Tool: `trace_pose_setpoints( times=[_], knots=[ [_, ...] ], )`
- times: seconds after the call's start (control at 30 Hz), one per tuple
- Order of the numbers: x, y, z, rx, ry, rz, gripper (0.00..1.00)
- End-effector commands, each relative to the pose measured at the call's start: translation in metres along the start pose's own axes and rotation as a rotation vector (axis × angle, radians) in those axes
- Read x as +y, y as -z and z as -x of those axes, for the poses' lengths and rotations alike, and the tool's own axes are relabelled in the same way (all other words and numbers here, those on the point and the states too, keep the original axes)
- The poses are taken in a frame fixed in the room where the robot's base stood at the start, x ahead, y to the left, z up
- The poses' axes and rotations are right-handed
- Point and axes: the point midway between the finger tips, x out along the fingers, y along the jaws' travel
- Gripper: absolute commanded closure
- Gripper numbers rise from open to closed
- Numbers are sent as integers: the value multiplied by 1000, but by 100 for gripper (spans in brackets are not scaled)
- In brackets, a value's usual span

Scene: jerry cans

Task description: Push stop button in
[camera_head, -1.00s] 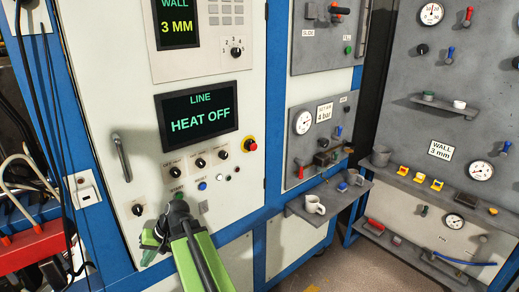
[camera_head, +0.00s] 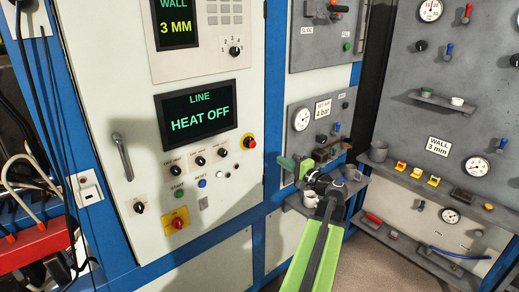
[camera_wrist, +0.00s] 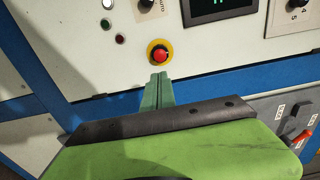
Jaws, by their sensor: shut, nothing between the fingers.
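The stop button is a red mushroom head on a yellow ring (camera_head: 249,142) at the right edge of the white panel, right of the LINE display. It also shows in the wrist view as a red button (camera_wrist: 160,55). My gripper (camera_head: 284,162) is shut and empty, to the right of the button in the head view, in front of the gauge panel. In the wrist view the green fingertips (camera_wrist: 158,77) line up just below the button. I see a gap in the picture but cannot tell how far in depth they are from it.
The LINE display (camera_head: 196,111) reads HEAT OFF. Several black knobs (camera_head: 198,160), a green START button (camera_head: 179,194) and a blue RESET button (camera_head: 202,183) sit nearby. A yellow plate (camera_head: 170,221) with a red knob is below. A shelf with mugs (camera_head: 310,197) lies under my gripper.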

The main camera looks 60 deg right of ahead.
Motion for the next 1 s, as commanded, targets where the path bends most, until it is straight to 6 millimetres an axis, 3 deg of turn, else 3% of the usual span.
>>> trace_pose_setpoints(
  times=[0.17,0.7,1.0],
  knots=[
    [0,0,-12,-3,-1,0,100],
    [0,0,-122,-5,-1,1,100],
    [1,-2,-142,-3,-2,1,100]
  ],
)
